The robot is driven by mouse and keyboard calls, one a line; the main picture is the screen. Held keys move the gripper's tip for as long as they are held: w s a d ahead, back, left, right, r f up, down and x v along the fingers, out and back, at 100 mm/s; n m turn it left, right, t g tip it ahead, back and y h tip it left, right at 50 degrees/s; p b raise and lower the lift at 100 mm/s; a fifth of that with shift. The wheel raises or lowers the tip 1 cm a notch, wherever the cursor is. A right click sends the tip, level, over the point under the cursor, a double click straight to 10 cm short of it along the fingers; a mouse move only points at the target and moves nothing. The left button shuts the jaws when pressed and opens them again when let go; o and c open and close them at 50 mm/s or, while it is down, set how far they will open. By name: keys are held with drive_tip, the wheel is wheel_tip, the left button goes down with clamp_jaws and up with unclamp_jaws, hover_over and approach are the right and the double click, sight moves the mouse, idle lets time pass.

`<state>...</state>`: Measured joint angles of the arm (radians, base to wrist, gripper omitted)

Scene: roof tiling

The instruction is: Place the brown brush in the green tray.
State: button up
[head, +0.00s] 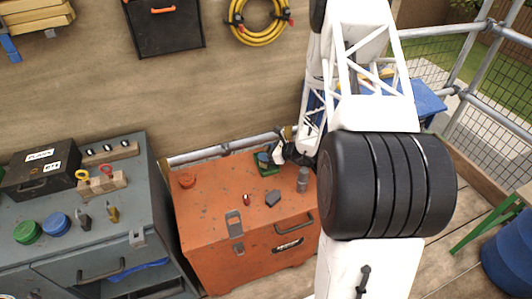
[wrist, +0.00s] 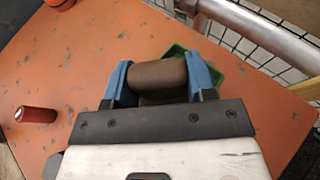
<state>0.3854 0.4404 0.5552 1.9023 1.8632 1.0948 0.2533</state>
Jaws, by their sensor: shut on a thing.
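The brown brush (wrist: 158,74) sits between the two blue fingers of my gripper (wrist: 160,80) in the wrist view. My gripper is shut on it. The green tray (wrist: 176,50) shows behind and to the right of the brush, partly hidden by the brush and the right finger. In the head view the tray (head: 268,171) lies near the back edge of the orange chest's lid, with my gripper (head: 268,158) right at it. I cannot tell whether the brush touches the tray.
The orange chest (head: 205,220) also bears a red cylinder (wrist: 36,114), a dark block (head: 273,198), a grey cylinder (head: 303,180) and an orange round item (head: 187,181). A metal rail (wrist: 255,30) runs behind the tray. A grey cabinet (head: 75,245) stands left.

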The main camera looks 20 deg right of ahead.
drive_tip(key=shift+f, duration=0.1)
drive_tip(key=o, duration=0.9)
drive_tip(key=shift+o, duration=0.2)
drive_tip(key=v, duration=0.7)
drive_tip(key=shift+s+d+r, duration=0.15)
drive_tip(key=shift+r, duration=0.1)
